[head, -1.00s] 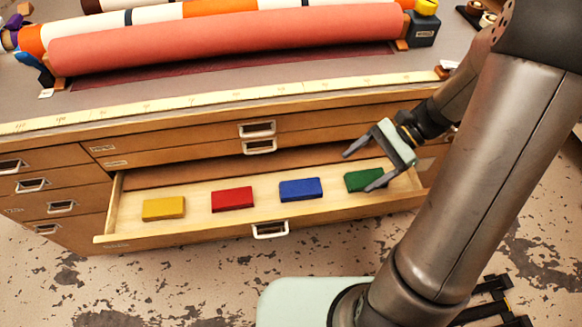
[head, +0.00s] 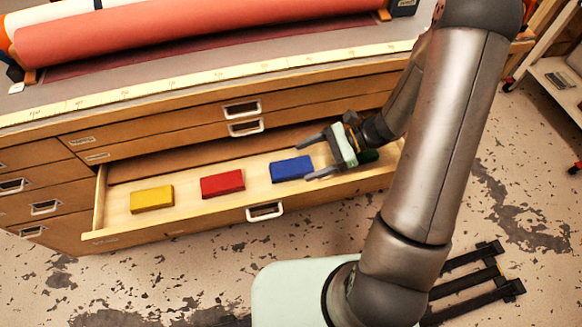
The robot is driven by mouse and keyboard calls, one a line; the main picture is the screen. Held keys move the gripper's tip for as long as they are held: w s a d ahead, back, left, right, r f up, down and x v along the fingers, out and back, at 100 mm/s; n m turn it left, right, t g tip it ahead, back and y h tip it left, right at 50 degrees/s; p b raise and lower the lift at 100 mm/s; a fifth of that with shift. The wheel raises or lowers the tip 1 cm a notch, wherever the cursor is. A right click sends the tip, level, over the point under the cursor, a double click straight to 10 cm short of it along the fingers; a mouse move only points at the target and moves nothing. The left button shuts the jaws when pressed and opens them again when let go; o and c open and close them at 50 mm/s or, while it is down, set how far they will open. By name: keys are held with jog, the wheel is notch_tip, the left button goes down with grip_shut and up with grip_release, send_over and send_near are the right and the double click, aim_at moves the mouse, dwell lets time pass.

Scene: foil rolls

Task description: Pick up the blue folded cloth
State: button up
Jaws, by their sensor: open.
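The blue folded cloth (head: 291,169) lies flat in the open wooden drawer (head: 118,222), to the right of the red cloth. My gripper (head: 306,158) is open and reaches in from the right. Its two fingers point left toward the blue cloth, one by its far right corner and one by its near right corner. I cannot tell whether the fingers touch the cloth or how high they are above it.
A red cloth (head: 222,183) and a yellow cloth (head: 152,199) lie further left in the drawer. The cabinet front with closed drawers (head: 180,128) rises behind. On the worktop (head: 120,85) lies a large salmon-coloured roll (head: 200,37).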

aim_at(291, 167)
jog(key=x, duration=0.5)
jog(key=shift+w+a+f, duration=0.1)
jog(key=shift+a+f, duration=0.15)
jog(key=shift+f, duration=0.15)
jog(key=c, duration=1.1)
